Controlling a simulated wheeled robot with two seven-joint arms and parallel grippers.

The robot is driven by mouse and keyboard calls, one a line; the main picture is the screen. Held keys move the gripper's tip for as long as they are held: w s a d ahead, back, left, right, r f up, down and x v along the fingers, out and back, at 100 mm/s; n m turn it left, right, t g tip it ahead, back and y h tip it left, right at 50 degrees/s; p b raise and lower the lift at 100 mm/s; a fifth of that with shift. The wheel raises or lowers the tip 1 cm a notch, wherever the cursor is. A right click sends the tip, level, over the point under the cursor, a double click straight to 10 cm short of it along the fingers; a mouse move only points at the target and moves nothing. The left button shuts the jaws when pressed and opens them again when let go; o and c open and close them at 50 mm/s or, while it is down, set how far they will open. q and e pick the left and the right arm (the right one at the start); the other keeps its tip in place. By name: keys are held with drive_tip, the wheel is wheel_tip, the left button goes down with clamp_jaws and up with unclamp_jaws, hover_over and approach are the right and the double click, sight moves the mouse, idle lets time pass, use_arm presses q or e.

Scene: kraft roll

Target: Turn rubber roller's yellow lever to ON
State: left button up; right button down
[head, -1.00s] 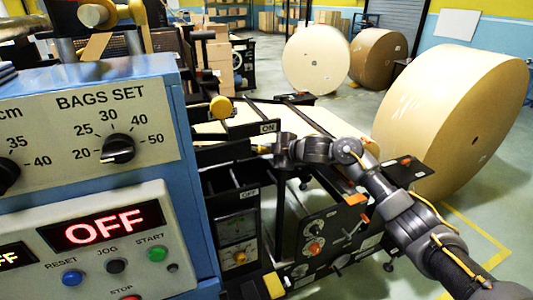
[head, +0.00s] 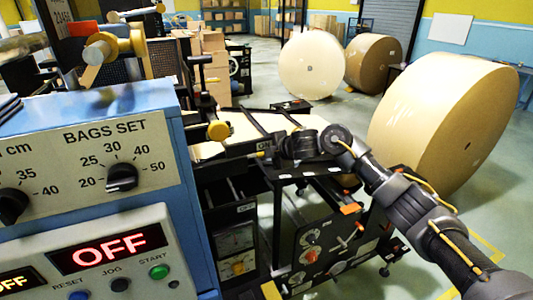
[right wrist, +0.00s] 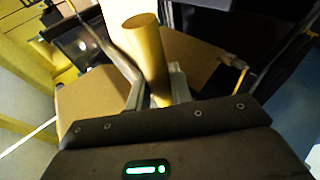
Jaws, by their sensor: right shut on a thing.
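The yellow lever (right wrist: 147,45) shows in the right wrist view as a round yellow handle standing between the two fingers of my right gripper (right wrist: 158,92). The gripper is shut on it. In the head view my right gripper (head: 274,150) is at the ON label (head: 263,153) and partly covers it. The lever itself is mostly hidden there by the gripper. The OFF label (head: 246,208) lies lower on the machine's side. My left gripper is not in view.
A blue control cabinet (head: 180,150) with a red OFF display (head: 108,249) stands at the left. A yellow knob (head: 218,131) is close left of my right gripper. Large paper rolls (head: 440,125) stand behind on open floor.

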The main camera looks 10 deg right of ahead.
drive_tip(key=shift+w+r, duration=0.1)
drive_tip(key=shift+r, duration=0.15)
drive_tip(key=c, duration=1.6)
unclamp_jaws()
drive_tip(key=o, duration=0.3)
drive_tip(key=shift+f, duration=0.15)
drive_tip(key=shift+o, duration=0.2)
drive_tip(key=shift+s+d, duration=0.2)
drive_tip(key=shift+s, duration=0.05)
drive_tip(key=b+v, duration=0.2)
drive_tip(key=v, duration=0.8)
drive_tip(key=shift+r, duration=0.25)
drive_tip(key=shift+s+f, duration=0.1)
drive_tip(key=shift+s, duration=0.05)
